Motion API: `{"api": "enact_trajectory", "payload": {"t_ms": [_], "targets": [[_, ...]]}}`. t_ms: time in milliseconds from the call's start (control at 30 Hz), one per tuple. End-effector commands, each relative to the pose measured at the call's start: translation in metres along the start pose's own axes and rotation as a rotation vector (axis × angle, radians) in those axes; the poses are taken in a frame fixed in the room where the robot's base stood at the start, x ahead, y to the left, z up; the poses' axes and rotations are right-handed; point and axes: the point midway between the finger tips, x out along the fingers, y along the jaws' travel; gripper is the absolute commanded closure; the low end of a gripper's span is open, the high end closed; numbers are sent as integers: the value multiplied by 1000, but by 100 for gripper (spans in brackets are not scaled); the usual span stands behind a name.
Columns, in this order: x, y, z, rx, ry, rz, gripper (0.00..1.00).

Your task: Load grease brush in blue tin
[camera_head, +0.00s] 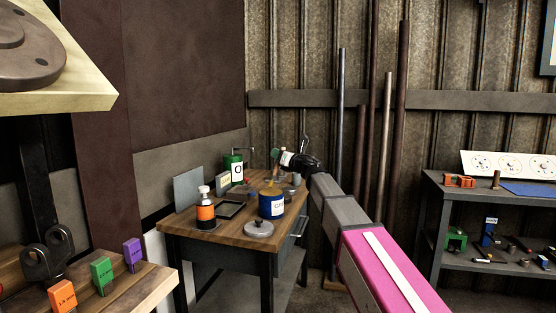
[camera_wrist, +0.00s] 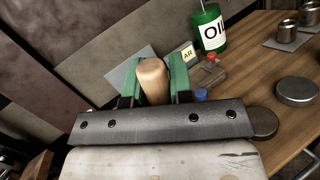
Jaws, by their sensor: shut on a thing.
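The blue tin (camera_head: 271,206) with a white label stands near the right front of the wooden worktable, and its mouth shows yellowish grease. My gripper (camera_head: 277,155) is above the tin, its fingers green. In the wrist view my gripper (camera_wrist: 153,84) is shut on the wooden handle of the grease brush (camera_wrist: 153,77). In the head view the brush's lower part (camera_head: 271,178) shows small between the gripper and the tin. I cannot tell whether the bristles touch the grease. The tin is not clearly seen in the wrist view.
A grey round lid (camera_head: 259,229) lies in front of the tin. An orange-labelled bottle (camera_head: 205,210) stands to the left, and a green oil can (camera_head: 233,168) behind. Tall bars (camera_head: 340,130) lean on the wall to the right.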

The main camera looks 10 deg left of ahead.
Motion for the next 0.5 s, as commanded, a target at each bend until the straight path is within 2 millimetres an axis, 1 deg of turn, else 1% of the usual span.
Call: {"api": "enact_trajectory", "payload": {"t_ms": [500], "targets": [[7,10,34,1,0,0,100]]}}
